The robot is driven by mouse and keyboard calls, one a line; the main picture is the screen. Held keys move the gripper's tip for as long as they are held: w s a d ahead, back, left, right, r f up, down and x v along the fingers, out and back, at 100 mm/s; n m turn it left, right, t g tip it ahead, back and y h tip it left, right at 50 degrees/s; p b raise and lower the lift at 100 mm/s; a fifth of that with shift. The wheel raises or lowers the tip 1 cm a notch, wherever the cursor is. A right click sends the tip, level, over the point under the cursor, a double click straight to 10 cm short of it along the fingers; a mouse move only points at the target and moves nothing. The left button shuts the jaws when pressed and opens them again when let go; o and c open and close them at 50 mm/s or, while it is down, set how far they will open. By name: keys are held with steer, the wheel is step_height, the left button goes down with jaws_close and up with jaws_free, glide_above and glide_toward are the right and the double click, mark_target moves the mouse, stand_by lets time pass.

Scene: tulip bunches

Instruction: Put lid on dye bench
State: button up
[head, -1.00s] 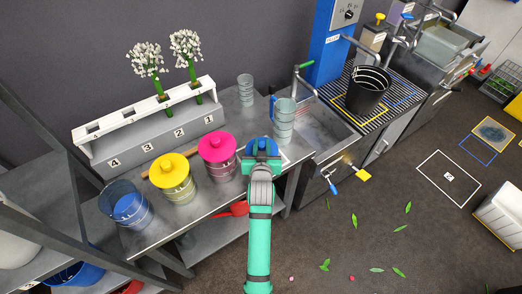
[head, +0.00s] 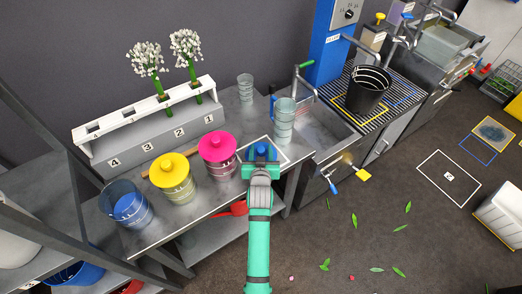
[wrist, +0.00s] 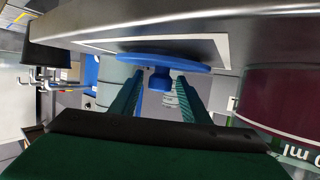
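A blue round lid with a knob (head: 263,149) is at the right end of the grey dye bench (head: 208,202), within a white outlined square. In the wrist view the lid (wrist: 150,60) lies flat against or very close to the bench top; I cannot tell which. My gripper (head: 262,160) is at the lid. In the wrist view its two teal fingers (wrist: 158,92) are apart, with the knob between them and visible gaps at both sides. An uncovered clear pot with blue contents (head: 127,208) stands at the bench's left end.
A white numbered rack (head: 150,113) with white flowers stands behind the pots.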

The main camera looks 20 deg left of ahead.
steer(key=shift+s+r, duration=0.1)
steer(key=shift+r, duration=0.1)
steer(key=v, duration=1.1)
steer(key=shift+s+d+r, duration=0.15)
steer(key=shift+s, duration=0.15)
steer(key=s+d+f+m+t+h, duration=0.1)
steer(key=s+d+f, duration=0.1)
steer(key=s+d, duration=0.55)
steer(key=s+d+f+m+h, duration=0.15)
steer(key=s+d, duration=0.25)
steer(key=s, duration=0.6)
steer(key=s+d+r+h, duration=0.1)
steer(key=s+d+r, duration=0.1)
steer(key=s, duration=0.6)
steer(key=s+d+r+m+t+h, duration=0.1)
steer(key=s+d+r, duration=0.1)
steer(key=s, duration=0.7)
steer(key=shift+d+r, duration=0.35)
steer(key=shift+r, duration=0.55)
steer(key=shift+w, duration=0.1)
